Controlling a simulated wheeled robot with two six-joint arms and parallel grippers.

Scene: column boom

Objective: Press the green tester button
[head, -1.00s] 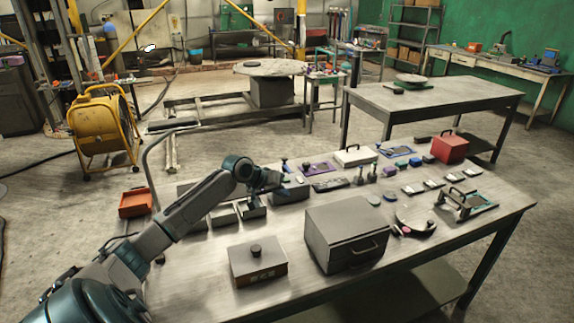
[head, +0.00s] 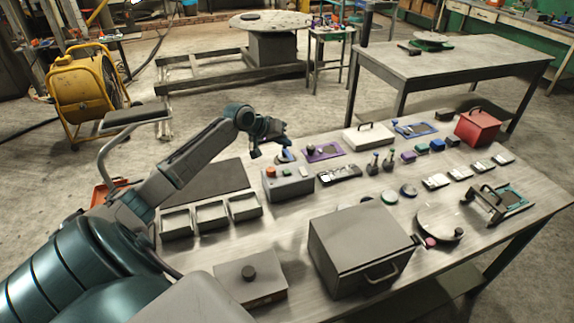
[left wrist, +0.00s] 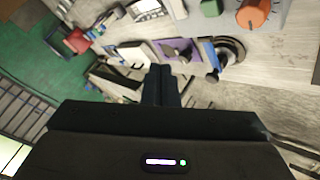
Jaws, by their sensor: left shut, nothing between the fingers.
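The tester is a grey box (head: 288,185) near the middle left of the table, with an orange knob (head: 270,171) and a small green button (head: 287,171) on top. In the left wrist view the orange knob (left wrist: 258,12) and the green button (left wrist: 211,7) show at the top edge, off to the right of the fingers. My left gripper (head: 272,142) is shut and empty, above the table behind the tester in the head view. Its fingers (left wrist: 161,85) are together in the left wrist view. My right gripper is out of view.
A blue-based stand (head: 285,156) and a purple plate (head: 323,152) lie close to my left gripper. Three open bins (head: 210,212) stand left of the tester. A big grey box (head: 360,245) stands in front, with a low lidded box (head: 250,276) to its left.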

